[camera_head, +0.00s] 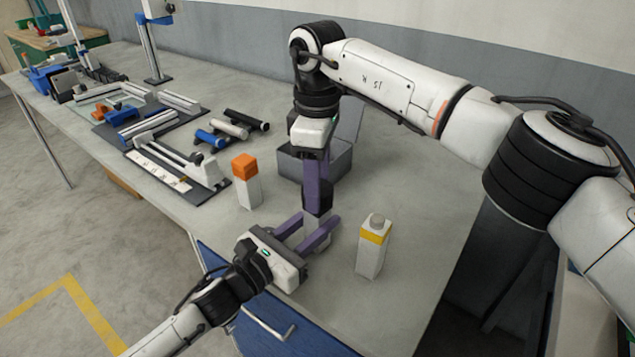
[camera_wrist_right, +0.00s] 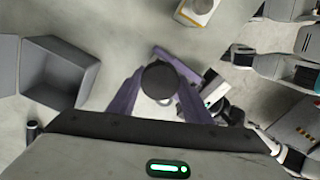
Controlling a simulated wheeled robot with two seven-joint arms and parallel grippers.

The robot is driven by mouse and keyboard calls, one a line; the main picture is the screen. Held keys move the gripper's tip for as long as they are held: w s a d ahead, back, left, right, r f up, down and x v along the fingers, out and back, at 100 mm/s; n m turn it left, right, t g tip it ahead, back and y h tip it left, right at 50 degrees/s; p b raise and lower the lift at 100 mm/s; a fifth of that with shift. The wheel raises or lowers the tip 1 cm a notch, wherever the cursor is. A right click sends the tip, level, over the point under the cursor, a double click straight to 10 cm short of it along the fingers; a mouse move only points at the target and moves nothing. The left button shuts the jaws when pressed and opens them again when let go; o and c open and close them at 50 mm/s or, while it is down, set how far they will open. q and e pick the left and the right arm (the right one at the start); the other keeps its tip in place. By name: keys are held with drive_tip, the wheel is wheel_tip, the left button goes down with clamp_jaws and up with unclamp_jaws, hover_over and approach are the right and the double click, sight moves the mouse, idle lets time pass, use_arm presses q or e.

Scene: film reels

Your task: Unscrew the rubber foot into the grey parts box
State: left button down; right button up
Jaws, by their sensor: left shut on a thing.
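The rubber foot (camera_wrist_right: 160,80) is a dark round disc seen end-on in the right wrist view. It sits on top of a pale upright part (camera_head: 319,240), mostly hidden by fingers. My left gripper (camera_head: 311,233) is shut on this pale part above the table's front edge. My right gripper (camera_head: 318,197) points straight down from above, with its purple fingers on either side of the foot. I cannot tell whether they press on it. The grey parts box (camera_head: 295,166) stands open behind the right gripper, and shows at left in the wrist view (camera_wrist_right: 28,75).
A white bottle with yellow band (camera_head: 371,255) stands right of the grippers. A white bottle with orange top (camera_head: 248,187) stands left. Black, white and blue cylinders (camera_head: 230,127) and a dark fixture (camera_head: 160,150) lie further left. The table between bottle and right edge is clear.

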drive_tip(key=n, duration=0.6)
drive_tip(key=shift+n, duration=0.3)
drive_tip(key=n, duration=0.6)
drive_tip(key=shift+r+n, duration=0.1)
drive_tip(key=shift+n, duration=0.2)
drive_tip(key=n, duration=0.8)
drive_tip(key=shift+n, duration=0.3)
drive_tip(key=n, duration=1.3)
drive_tip(key=shift+r, duration=0.1)
drive_tip(key=n, duration=1.2)
drive_tip(key=shift+n, duration=0.4)
drive_tip(key=n, duration=0.6)
drive_tip(key=shift+n, duration=0.3)
drive_tip(key=shift+r, duration=0.3)
drive_tip(key=shift+r, duration=0.85)
